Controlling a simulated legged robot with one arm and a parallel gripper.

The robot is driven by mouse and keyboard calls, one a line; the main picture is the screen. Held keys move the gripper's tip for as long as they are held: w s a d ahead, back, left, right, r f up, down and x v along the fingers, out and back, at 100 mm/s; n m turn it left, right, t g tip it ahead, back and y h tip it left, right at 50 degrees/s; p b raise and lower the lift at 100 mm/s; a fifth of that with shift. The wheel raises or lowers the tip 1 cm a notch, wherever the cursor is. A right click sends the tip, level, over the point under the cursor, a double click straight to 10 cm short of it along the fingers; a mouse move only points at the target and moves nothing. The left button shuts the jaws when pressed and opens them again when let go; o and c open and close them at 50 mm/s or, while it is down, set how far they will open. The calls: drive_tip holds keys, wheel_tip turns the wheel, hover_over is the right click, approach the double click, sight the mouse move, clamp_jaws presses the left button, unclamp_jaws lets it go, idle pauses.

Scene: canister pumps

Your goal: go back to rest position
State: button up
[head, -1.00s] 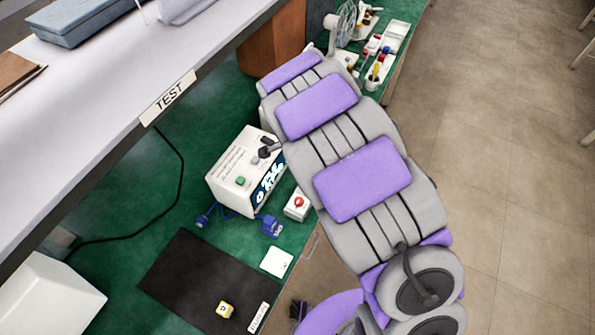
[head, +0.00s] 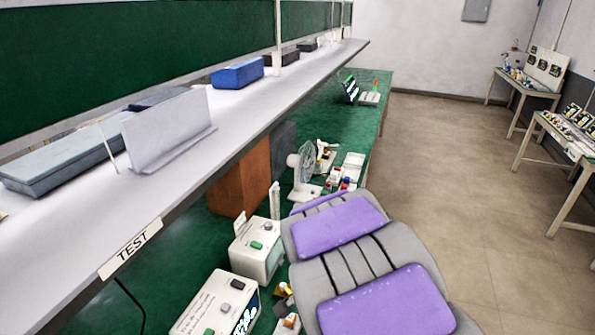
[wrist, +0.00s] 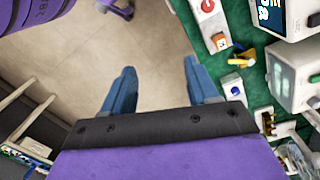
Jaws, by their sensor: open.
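In the wrist view my gripper (wrist: 160,66) has its two blue fingers spread apart. Nothing lies between them, and bare floor shows beyond the gap. The fingers point away from the bench, which is to their right. In the head view my purple and grey arm fills the lower middle, in front of the bench edge. The gripper itself does not show in the head view.
The green bench (head: 185,262) holds two white control boxes (head: 258,250) (head: 220,305), a fan (head: 306,168) and small parts. A grey shelf marked TEST (head: 130,248) overhangs it. Tables (head: 560,150) stand at far right. The tiled floor (head: 450,190) between is clear.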

drive_tip(key=s+d+r+n+b, duration=0.1)
drive_tip(key=s+d+r+n, duration=0.2)
drive_tip(key=s, duration=0.9)
drive_tip(key=s+d+r+n+g+b, duration=0.1)
drive_tip(key=s+d+r+n, duration=0.2)
drive_tip(key=s, duration=0.9)
drive_tip(key=d+n, duration=0.2)
drive_tip(key=d, duration=0.2)
drive_tip(key=shift+b, duration=0.4)
